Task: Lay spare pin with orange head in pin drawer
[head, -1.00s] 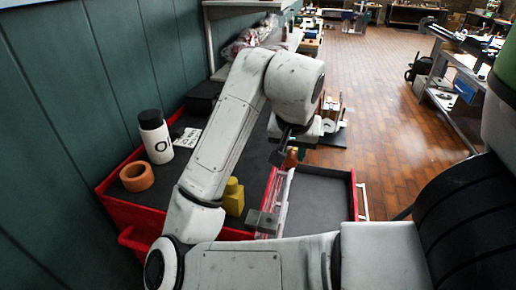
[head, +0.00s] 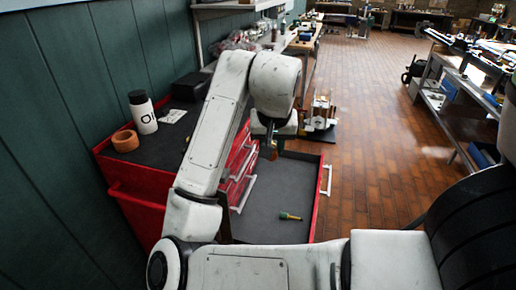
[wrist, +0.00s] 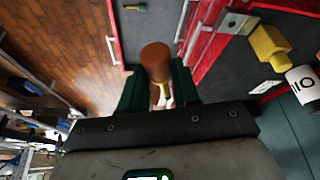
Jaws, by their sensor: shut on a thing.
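My gripper (wrist: 158,90) is shut on the spare pin with the orange head (wrist: 156,62); its brown-orange head shows between the dark fingers and a pale shank shows below it. In the head view my gripper (head: 271,140) hangs near the far end of the open pin drawer (head: 262,221), which has red walls and a grey floor. The orange head (head: 269,153) shows there only as a small patch. A green pin with a yellowish end (head: 290,216) lies on the drawer floor, apart from my gripper; it also shows in the wrist view (wrist: 135,8).
Left of the drawer is a red cabinet (head: 140,177) with a white bottle (head: 143,112) and an orange ring (head: 125,140) on top. A yellow object (wrist: 268,45) shows in the wrist view. More red drawer fronts (head: 240,165) stand beside the open drawer.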

